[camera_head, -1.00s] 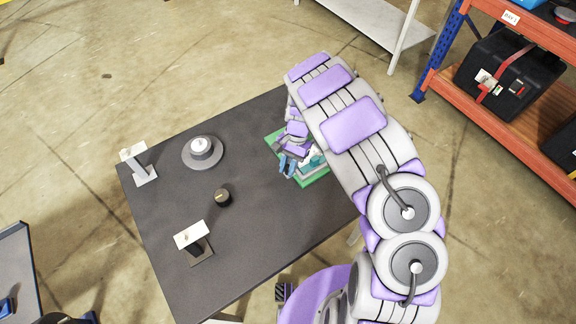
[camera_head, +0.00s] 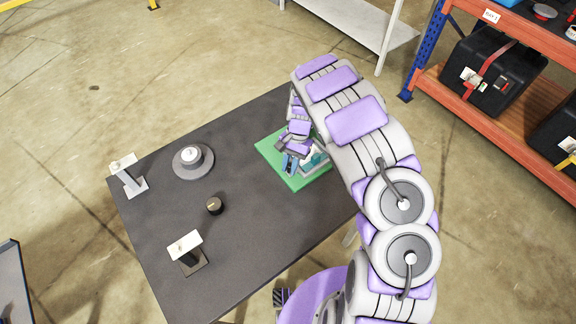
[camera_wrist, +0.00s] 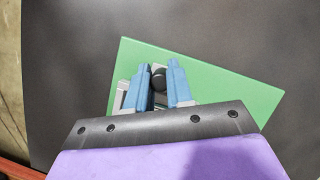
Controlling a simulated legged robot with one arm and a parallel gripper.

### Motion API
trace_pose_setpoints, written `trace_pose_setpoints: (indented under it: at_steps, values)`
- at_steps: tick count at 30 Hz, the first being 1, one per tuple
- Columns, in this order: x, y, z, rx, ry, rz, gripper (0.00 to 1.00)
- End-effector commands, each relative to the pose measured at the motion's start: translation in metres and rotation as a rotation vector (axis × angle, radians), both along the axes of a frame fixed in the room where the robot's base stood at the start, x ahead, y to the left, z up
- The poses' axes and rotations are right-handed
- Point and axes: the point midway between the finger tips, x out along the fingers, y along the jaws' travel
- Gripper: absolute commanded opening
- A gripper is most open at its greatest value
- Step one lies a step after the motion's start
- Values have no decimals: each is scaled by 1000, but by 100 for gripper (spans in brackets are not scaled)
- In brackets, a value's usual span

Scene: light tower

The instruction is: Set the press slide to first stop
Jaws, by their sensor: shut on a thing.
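The press slide stands on a green base plate (camera_head: 272,150) on the dark table. In the head view, a pale frame with a teal part (camera_head: 318,160) shows at the plate's right, partly hidden by my arm. My gripper (camera_head: 290,164) is low over the plate, with its blue fingers pointing down. In the wrist view, the green plate (camera_wrist: 235,95) lies under my gripper (camera_wrist: 160,82). Its fingers are shut on a dark round knob (camera_wrist: 158,76). A pale grey part (camera_wrist: 122,95) shows beside the left finger. The slide's stops cannot be made out.
On the table (camera_head: 240,235) are a grey round base with a white top (camera_head: 192,160), a black knob (camera_head: 214,206) and two stands with white plates, one at the left (camera_head: 125,164) and one in front (camera_head: 186,246). An orange shelf (camera_head: 470,105) stands at the right.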

Motion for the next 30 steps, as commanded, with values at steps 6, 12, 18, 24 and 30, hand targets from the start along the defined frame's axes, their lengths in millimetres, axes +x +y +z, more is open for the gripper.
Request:
trace_pose_setpoints:
  at_steps: [6,12,18,24,30]
  values:
    - [-1,0,0,0,2,2,40]
    - [-1,-1,0,0,2,1,47]
    - [1,-1,5,1,1,1,47]
    - [11,-6,33,2,1,1,47]
    - [28,-13,75,1,-3,1,47]
